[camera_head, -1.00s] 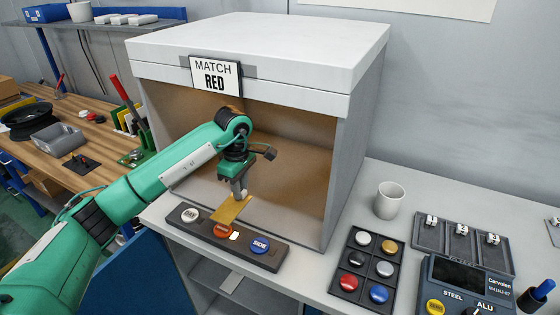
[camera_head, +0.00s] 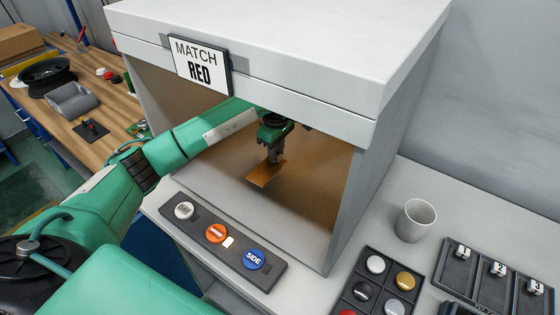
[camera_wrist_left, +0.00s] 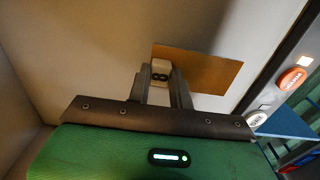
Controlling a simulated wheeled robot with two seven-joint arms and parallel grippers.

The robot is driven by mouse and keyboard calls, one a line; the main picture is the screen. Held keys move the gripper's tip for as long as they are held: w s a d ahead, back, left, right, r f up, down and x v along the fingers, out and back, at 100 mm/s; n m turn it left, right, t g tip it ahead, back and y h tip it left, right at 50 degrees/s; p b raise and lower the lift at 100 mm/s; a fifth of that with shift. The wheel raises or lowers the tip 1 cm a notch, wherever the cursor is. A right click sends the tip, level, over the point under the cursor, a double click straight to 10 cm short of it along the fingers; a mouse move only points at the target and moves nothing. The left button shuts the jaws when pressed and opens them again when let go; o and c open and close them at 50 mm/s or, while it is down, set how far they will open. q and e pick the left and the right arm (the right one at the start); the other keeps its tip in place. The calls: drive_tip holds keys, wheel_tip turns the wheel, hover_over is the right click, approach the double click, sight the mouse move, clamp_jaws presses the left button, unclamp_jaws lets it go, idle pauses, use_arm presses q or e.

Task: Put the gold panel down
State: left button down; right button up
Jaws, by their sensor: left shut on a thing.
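The gold panel (camera_head: 266,174) is a flat plate inside the open front of the booth (camera_head: 410,60). My left gripper (camera_head: 275,156) is shut on it at its small pale grip block, seen between the fingers (camera_wrist_left: 162,84) in the left wrist view. The panel (camera_wrist_left: 210,72) extends to the right of the fingers there. Whether it touches the booth floor (camera_head: 300,205) or hangs just above it, I cannot tell. My right gripper is not in view.
A MATCH RED sign (camera_head: 202,66) hangs on the booth's top edge. A button strip (camera_head: 190,228) lies before the opening. The booth floor around the panel looks clear.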

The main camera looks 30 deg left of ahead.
sight(277, 175)
use_arm(q)
wheel_tip(277, 175, down, 6)
drive_tip(key=shift+r+p, duration=0.2)
drive_tip(key=shift+p, duration=0.65)
drive_tip(key=shift+f+b, duration=0.3)
drive_tip(key=c, duration=1.3)
unclamp_jaws()
drive_tip(key=shift+o, duration=0.2)
drive_tip(key=shift+r, duration=0.15)
wheel_tip(277, 175, up, 11)
drive_tip(key=b, duration=0.3)
drive_tip(key=shift+r+b, duration=0.3)
drive_tip(key=shift+r, duration=0.25)
drive_tip(key=shift+s+f, duration=0.1)
